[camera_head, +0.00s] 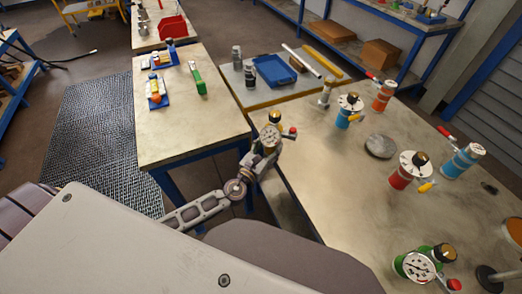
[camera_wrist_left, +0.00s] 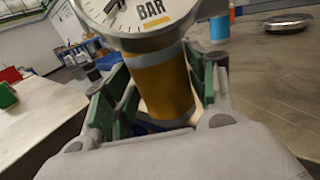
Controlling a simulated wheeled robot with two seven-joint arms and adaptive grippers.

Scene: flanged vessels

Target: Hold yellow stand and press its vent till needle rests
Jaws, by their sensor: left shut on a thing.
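The yellow stand (camera_wrist_left: 160,85) is an upright yellow-orange cylinder under a white dial marked BAR (camera_wrist_left: 150,12). The dial's top is cut off in the wrist view, and where its needle points is not clear. In the head view the stand (camera_head: 268,142) is at the left edge of the right-hand table, with a black knob (camera_head: 275,117) and a red-tipped part (camera_head: 291,131) at its top. I cannot tell which is the vent. My left gripper (camera_wrist_left: 155,105) is shut around the yellow body below the dial, green pads on both sides. My right gripper is not in view.
On the right-hand table (camera_head: 340,200) stand other gauge vessels: blue (camera_head: 343,118), orange (camera_head: 383,97), red (camera_head: 400,178), light blue (camera_head: 462,160) and green (camera_head: 405,265). A grey disc (camera_head: 380,146) lies between them. A blue tray (camera_head: 274,71) is farther back.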

